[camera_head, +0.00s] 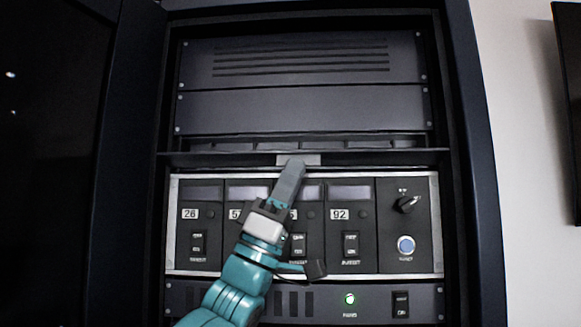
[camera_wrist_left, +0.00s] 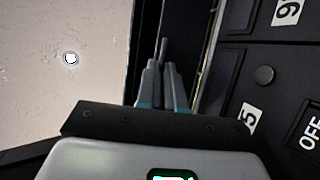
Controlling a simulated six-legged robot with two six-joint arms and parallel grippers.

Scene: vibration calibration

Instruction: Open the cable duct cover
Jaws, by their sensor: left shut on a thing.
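The cable duct cover (camera_head: 220,159) is a dark strip across the cabinet, between the upper panels and the calibration unit. A row of dark duct openings (camera_head: 350,143) shows above its edge. A light grey tab (camera_head: 298,159) sits at its middle. My left gripper (camera_head: 295,166) reaches up from below, its fingertips at the tab and shut on it. In the left wrist view my left gripper's fingers (camera_wrist_left: 163,72) are close together on a thin edge, with the dark cover beside them. The fingers hide part of the tab. My right gripper is in neither view.
Below the cover is the calibration unit (camera_head: 363,255) with switches, number labels, a knob (camera_head: 407,204) and a blue button (camera_head: 406,245). A lower panel has a lit green lamp (camera_head: 349,299). The cabinet frame (camera_head: 470,150) bounds the right side; an open dark door (camera_head: 128,130) stands left.

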